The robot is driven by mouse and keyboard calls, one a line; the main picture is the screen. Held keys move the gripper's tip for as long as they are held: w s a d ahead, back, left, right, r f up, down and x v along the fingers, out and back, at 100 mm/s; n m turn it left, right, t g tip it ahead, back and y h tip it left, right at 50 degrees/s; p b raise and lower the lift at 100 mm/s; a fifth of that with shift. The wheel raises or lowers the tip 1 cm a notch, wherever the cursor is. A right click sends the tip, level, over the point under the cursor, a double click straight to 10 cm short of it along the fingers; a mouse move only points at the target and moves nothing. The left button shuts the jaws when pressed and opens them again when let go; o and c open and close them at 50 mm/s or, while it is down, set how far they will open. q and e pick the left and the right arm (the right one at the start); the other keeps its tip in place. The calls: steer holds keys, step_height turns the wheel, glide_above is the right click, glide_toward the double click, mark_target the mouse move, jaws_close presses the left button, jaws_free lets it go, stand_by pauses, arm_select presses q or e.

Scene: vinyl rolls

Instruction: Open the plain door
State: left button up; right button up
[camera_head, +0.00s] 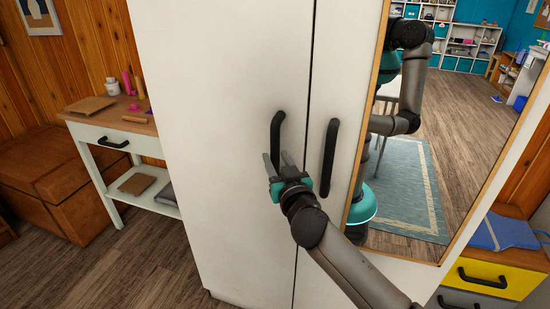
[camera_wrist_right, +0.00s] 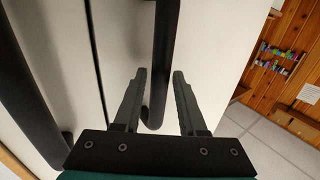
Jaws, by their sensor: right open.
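The plain door (camera_head: 225,100) is the left, white door of a tall cabinet and sits flush with its frame. Its black bar handle (camera_head: 277,128) is upright near the door seam. My right gripper (camera_head: 277,158) is open at the handle's lower end. In the right wrist view, the plain door's handle (camera_wrist_right: 164,60) appears between the two open fingers (camera_wrist_right: 157,95), nearer one finger; I see no clear contact. My left gripper is not in view.
The neighbouring door carries a mirror (camera_head: 455,130) and its own black handle (camera_head: 328,158), close beside my right gripper. A small table (camera_head: 125,122) with several items stands left of the cabinet. A yellow drawer unit (camera_head: 485,278) is at the right. Floor (camera_head: 150,265) before the plain door is clear.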

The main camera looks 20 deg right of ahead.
steer(key=shift+w, duration=0.75)
jaws_close()
stand_by(1.0)
